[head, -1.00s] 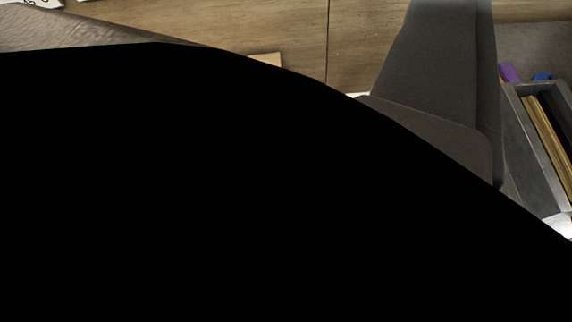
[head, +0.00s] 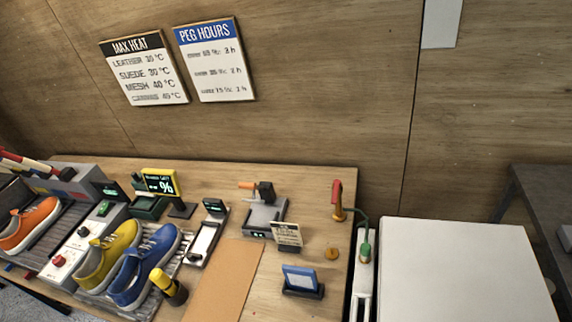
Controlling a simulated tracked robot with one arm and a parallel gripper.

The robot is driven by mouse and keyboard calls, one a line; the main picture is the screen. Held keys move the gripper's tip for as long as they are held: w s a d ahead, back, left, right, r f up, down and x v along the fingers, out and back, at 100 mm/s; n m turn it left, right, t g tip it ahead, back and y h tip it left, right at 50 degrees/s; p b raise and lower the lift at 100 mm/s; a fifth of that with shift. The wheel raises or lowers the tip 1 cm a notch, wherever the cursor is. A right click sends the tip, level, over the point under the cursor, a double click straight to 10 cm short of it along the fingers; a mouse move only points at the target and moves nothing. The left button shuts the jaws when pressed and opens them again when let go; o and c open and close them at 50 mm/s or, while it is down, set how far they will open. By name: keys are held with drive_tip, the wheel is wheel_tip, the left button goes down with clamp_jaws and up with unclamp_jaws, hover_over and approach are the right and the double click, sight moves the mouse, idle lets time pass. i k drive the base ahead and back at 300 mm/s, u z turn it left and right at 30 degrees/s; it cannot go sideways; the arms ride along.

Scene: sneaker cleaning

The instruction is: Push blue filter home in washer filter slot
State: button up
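My gripper is not in view. A small blue flat piece (head: 301,278), which may be the blue filter, stands in a dark holder (head: 303,292) near the right front of the wooden table. I cannot tell whether it is the filter or how it sits in the holder. A large white box (head: 455,262) stands just right of the table and may be the washer. Its top shows, but its front is out of view, and no filter slot can be made out.
The wooden table (head: 318,215) carries blue (head: 148,262), yellow (head: 108,252) and orange (head: 30,222) sneakers, a brown mat (head: 228,280), a yellow-capped bottle (head: 165,285) and small devices. Two signs (head: 145,72) (head: 215,62) hang on the wall. A dark table (head: 540,185) stands far right.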

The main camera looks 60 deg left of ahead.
sight(298, 278)
drive_tip(key=k, duration=1.55)
drive_tip(key=u, duration=0.7)
drive_tip(key=i, duration=1)
drive_tip(key=z, duration=0.5)
